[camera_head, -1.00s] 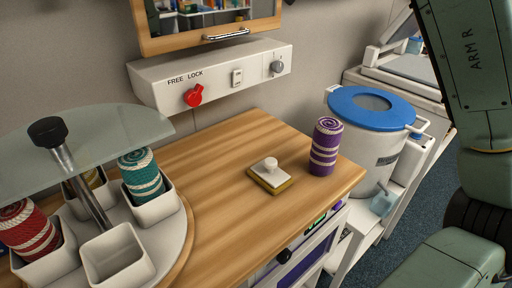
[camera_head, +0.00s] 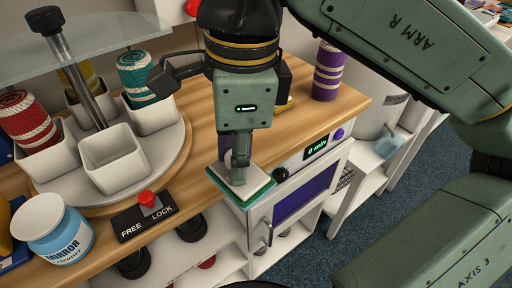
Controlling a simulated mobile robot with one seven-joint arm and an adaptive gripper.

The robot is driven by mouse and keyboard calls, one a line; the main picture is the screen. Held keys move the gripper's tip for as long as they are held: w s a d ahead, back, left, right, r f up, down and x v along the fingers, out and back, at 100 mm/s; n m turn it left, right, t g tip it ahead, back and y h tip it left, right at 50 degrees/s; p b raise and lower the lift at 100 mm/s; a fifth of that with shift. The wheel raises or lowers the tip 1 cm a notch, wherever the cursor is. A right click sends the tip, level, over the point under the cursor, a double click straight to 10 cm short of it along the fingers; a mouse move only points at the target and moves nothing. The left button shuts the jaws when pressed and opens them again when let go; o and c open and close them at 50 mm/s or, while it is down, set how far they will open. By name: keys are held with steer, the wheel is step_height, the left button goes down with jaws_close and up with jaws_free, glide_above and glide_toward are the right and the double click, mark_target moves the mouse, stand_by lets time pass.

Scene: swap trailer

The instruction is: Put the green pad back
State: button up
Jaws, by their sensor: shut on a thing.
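The green pad (camera_head: 261,192) is a square with a white top, a green edge and a small knob, at the counter's front edge in the middle of the head view. My gripper (camera_head: 239,172) points down over it, shut on its knob. I cannot tell whether the pad touches the counter or hangs just above it. The yellow pad (camera_head: 286,105) sits on the counter behind my gripper and is mostly hidden by it.
A purple-and-white roll (camera_head: 326,72) stands at the back right of the wooden counter (camera_head: 330,112). At left, a round carousel (camera_head: 172,165) holds white bins and wrapped rolls. A red-knobbed FREE/LOCK lever (camera_head: 148,203) and mirror cleaner jar (camera_head: 58,238) are at the front left. A small oven (camera_head: 300,195) lies below.

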steer(key=shift+s+d+f+m, duration=0.45)
steer(key=shift+s+f+m, duration=0.05)
steer(key=shift+s+f, duration=0.2)
steer(key=w+p, duration=0.1)
steer(key=w, duration=0.4)
steer(key=w+f+p, duration=0.1)
steer(key=w, duration=0.4)
steer(key=w+d+p, duration=0.1)
steer(key=w, duration=0.4)
steer(key=shift+w+f+p, duration=0.15)
steer(key=shift+w+p, duration=0.05)
steer(key=shift+p, duration=0.15)
steer(key=shift+w+f, duration=0.1)
steer(key=shift+w, duration=0.05)
steer(key=shift+f+p, duration=0.5)
steer(key=shift+f, duration=1.25)
steer(key=shift+f, duration=0.1)
steer(key=o, duration=1)
steer(key=r, duration=0.4)
steer(key=d+r+b, duration=0.1)
steer(key=r, duration=0.7)
steer(key=shift+d+r, duration=0.1)
steer(key=shift+d, duration=0.15)
